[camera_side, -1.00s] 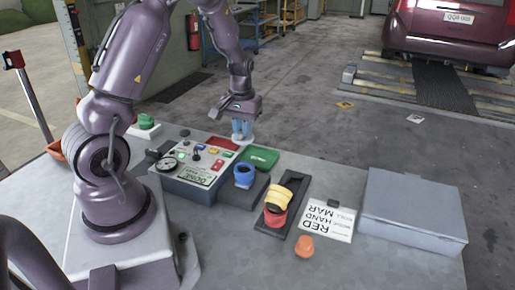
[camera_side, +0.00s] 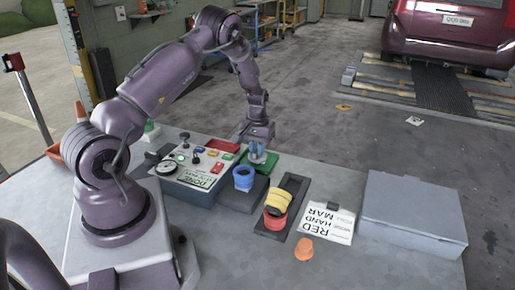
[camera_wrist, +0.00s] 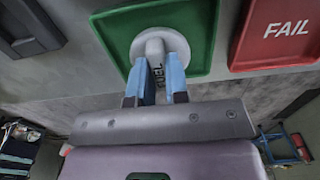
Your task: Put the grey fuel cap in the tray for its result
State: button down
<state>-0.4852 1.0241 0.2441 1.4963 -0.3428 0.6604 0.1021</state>
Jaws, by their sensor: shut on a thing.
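My gripper (camera_wrist: 156,88) has blue fingertips shut on the grey fuel cap (camera_wrist: 160,42), a round pale cap with a handle marked "FUEL". In the wrist view the cap is over the green tray (camera_wrist: 112,28). The red tray (camera_wrist: 279,47), marked FAIL, lies to its right there. In the side view my gripper (camera_side: 257,146) is low over the green tray (camera_side: 271,168), and the red tray (camera_side: 221,144) is to its left. I cannot tell whether the cap touches the tray floor.
A control panel (camera_side: 196,180) with a gauge and buttons stands left of the trays. Nearby are a blue ring-like part (camera_side: 243,176), a yellow-and-red stack (camera_side: 277,204), an orange piece (camera_side: 304,248), a card (camera_side: 328,221) and a closed grey case (camera_side: 415,215).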

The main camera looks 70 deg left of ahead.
jog(key=shift+f, duration=0.1)
jog(key=c, duration=1.1)
grip_release()
